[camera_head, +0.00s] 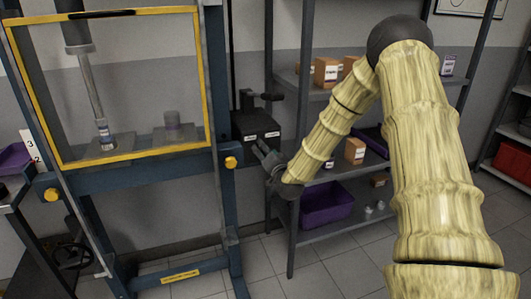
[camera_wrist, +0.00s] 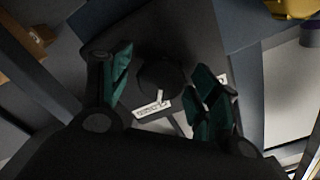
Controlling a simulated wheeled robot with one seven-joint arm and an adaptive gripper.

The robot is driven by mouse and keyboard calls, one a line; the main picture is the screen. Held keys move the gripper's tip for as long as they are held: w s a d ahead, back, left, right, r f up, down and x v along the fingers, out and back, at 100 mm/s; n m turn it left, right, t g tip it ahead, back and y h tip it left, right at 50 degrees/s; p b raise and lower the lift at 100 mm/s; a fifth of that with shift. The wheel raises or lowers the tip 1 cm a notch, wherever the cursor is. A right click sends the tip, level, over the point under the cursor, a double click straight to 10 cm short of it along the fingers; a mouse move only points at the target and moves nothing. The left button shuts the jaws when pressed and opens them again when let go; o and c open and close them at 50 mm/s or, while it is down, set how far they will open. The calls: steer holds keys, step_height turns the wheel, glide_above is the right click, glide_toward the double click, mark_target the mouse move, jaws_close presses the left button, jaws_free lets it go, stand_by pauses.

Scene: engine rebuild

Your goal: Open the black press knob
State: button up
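A black control box (camera_head: 256,128) with small white labels is on the right side of the blue press frame. In the wrist view, a round black knob (camera_wrist: 160,75) on the dark box face lies between my fingers, with a white label just below it. My gripper (camera_head: 266,153) is in front of the lower part of the box. In the wrist view, my gripper (camera_wrist: 165,88) is open, with its green-padded fingers on either side of the knob and apparent gaps to it. Whether a finger touches the knob is unclear. The head view does not clearly show this knob.
The press has a yellow-edged guard (camera_head: 207,80) and yellow knobs (camera_head: 231,162) left of my gripper. A black handle (camera_head: 271,97) juts from the box's upper part. A shelf rack with cartons (camera_head: 327,72) and a purple bin (camera_head: 327,205) stands behind my arm.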

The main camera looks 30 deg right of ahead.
steer(key=c, duration=0.9)
steer(key=shift+c, duration=0.2)
steer(key=shift+n, duration=0.3)
steer(key=n+b, duration=0.1)
steer(key=n, duration=0.4)
steer(key=shift+a+n, duration=0.1)
steer(key=shift+n, duration=0.3)
steer(key=n+b, duration=0.1)
steer(key=n, duration=0.5)
steer(key=shift+n, duration=0.4)
steer(key=o, duration=1)
